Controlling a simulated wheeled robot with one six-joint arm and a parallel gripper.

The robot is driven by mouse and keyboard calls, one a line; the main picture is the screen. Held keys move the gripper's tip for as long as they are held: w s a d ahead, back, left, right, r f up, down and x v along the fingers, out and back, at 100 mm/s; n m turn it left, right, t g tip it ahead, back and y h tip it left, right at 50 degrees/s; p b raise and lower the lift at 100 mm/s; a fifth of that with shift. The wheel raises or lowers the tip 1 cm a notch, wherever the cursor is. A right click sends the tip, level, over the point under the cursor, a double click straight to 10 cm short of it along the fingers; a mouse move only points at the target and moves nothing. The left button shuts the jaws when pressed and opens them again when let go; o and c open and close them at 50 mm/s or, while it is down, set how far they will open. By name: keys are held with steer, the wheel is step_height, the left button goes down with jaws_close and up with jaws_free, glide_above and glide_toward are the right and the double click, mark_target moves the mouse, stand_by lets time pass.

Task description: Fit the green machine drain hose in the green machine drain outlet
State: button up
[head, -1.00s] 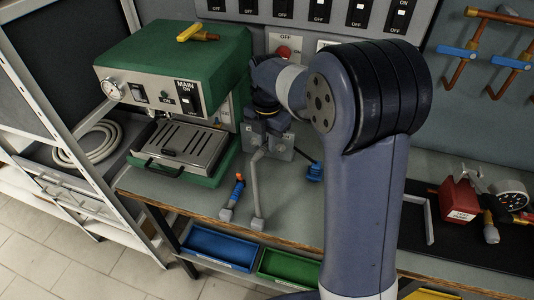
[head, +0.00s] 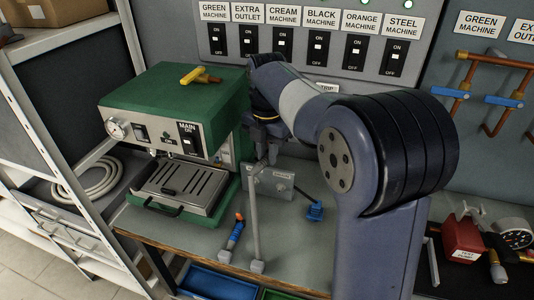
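The green machine (head: 178,115) stands at the left of the bench, with a drip tray (head: 182,187) at its front. A thin grey hose (head: 254,225), seemingly the drain hose, rises from a small grey fitting (head: 257,266) at the bench's front edge and bends at its top into my gripper (head: 268,152). My gripper points down beside the machine's right side and appears shut on the hose's upper end; the fingertips are small and partly hidden. A metal plate (head: 272,183) with small labels stands just below and behind the gripper. I cannot make out which opening is the drain outlet.
A blue-and-orange piece (head: 236,232) lies on the bench left of the hose. A blue connector (head: 314,212) lies to the right. A switch panel (head: 316,42) is behind. A red block (head: 462,238) and gauge (head: 515,238) are at the right. A coiled hose (head: 98,180) sits on the left shelf.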

jaws_close()
steer(key=shift+f, duration=0.1)
steer(key=s+f+n, duration=0.1)
steer(key=s+f, duration=0.1)
steer(key=f, duration=0.2)
steer(key=s+f+n+p, duration=0.1)
steer(key=s+f, duration=0.2)
steer(key=f, duration=0.1)
steer(key=s+f+n+p, duration=0.1)
steer(key=s+f, duration=0.1)
steer(key=f, duration=0.2)
steer(key=shift+s+f, duration=0.35)
steer(key=shift+s, duration=0.05)
steer(key=shift+f+n, duration=0.15)
steer(key=shift+n, duration=0.15)
